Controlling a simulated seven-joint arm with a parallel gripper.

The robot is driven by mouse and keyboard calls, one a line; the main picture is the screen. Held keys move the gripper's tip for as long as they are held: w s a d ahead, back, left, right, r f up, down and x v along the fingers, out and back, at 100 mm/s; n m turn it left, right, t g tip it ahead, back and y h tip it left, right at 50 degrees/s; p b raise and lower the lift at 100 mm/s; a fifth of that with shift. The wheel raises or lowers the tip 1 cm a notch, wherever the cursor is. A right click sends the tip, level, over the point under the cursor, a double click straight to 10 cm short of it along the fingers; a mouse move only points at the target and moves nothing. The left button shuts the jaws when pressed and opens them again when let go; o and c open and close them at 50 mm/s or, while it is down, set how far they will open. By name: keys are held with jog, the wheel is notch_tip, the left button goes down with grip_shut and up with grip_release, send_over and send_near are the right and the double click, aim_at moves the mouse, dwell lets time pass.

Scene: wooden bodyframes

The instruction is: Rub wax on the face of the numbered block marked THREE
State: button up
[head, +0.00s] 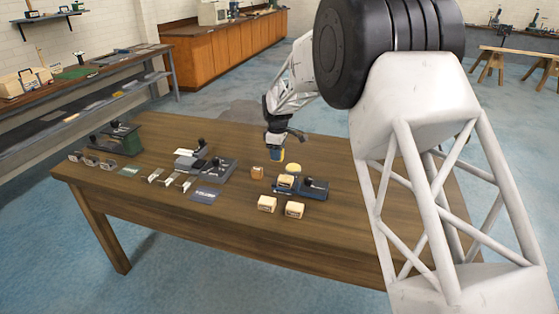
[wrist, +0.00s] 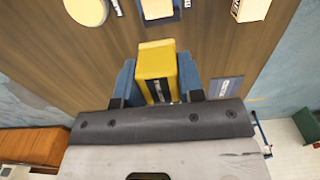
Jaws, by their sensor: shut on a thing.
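My gripper (head: 276,155) is above the table, its blue fingers shut on a yellow bar. In the wrist view the yellow bar (wrist: 157,62), with a dark label on its side, sits between the fingers. I take it to be the wax, but its label is not readable. A pale wooden block (head: 286,181) sits in a blue-grey fixture (head: 314,190). The bar is apart from the blocks.
A round yellow disc (head: 293,168) lies behind the fixture. A dark label plate (head: 205,195), a grey fixture (head: 210,166), a green fixture (head: 117,138) and several small pieces occupy the table's left side. The table's front right is clear.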

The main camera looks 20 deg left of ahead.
jog(key=shift+f, duration=0.1)
dwell(0.3)
send_over(286, 178)
jog(key=a, duration=0.3)
jog(key=shift+s+a+f, duration=0.1)
jog(key=shift+f, duration=1.4)
jog(key=shift+s+a+f, duration=0.1)
jog(key=shift+f, duration=2.35)
jog(key=shift+w+d+r, duration=0.1)
jog(key=shift+d+r, duration=0.25)
jog(key=shift+d, duration=0.2)
jog(key=shift+d+f, duration=0.2)
jog(key=shift+d, duration=0.35)
jog(key=shift+d+f, duration=0.15)
jog(key=shift+d, duration=1.95)
jog(key=shift+a, duration=3.1)
jog(key=shift+a+r, duration=0.1)
jog(key=shift+r, duration=3.95)
